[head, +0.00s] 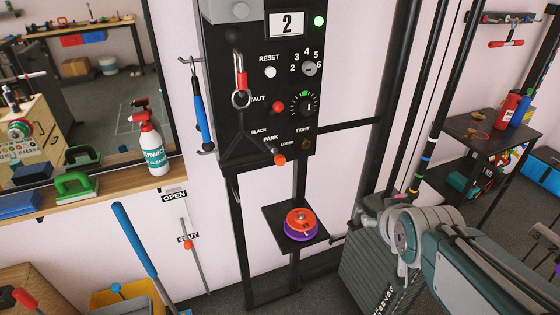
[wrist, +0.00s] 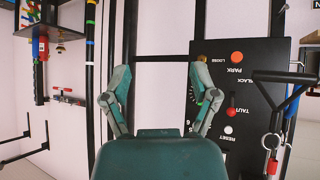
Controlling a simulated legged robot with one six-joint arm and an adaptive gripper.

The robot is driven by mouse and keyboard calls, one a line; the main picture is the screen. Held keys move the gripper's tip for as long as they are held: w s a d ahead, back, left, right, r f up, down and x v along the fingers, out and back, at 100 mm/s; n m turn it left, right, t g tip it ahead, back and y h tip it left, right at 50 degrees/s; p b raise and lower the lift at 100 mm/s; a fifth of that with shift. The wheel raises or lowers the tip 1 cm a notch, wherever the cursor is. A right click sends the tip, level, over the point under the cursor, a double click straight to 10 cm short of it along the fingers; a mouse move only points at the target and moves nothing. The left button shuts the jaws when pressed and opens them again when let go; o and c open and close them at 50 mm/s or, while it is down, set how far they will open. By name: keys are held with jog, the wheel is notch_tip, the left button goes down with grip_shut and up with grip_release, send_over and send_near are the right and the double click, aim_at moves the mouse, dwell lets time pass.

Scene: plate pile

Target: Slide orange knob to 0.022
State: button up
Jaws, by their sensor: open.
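An orange knob (head: 279,160) sits on a short lever by the PARK label, low on the black wall panel (head: 245,80). It also shows in the upside-down wrist view as an orange disc (wrist: 237,57). A second orange knob (head: 188,244) is on a thin upright rod between the OPEN and SHUT labels, close to SHUT. I cannot tell from the pictures which one is meant. My gripper (wrist: 160,68) is open, its fingers spread and empty, facing the panel and apart from it. Its fingertips do not show clearly in the head view, where my arm is at the right.
Below the panel, a black shelf (head: 272,222) holds an orange and purple round object (head: 301,224). A blue handle (head: 134,240) leans at the lower left. A spray bottle (head: 149,145) stands on the wooden ledge. Black posts rise between panel and arm.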

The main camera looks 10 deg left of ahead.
jog(key=w+a+f+n+t+y, duration=0.35)
jog(key=w+a, duration=0.45)
jog(key=w, duration=0.3)
jog(key=n+t+y, duration=0.2)
jog(key=n+y, duration=0.1)
jog(key=y, duration=0.3)
send_near(281, 163)
jog(key=shift+m, duration=0.25)
jog(key=x, duration=1.1)
jog(key=shift+w, duration=0.15)
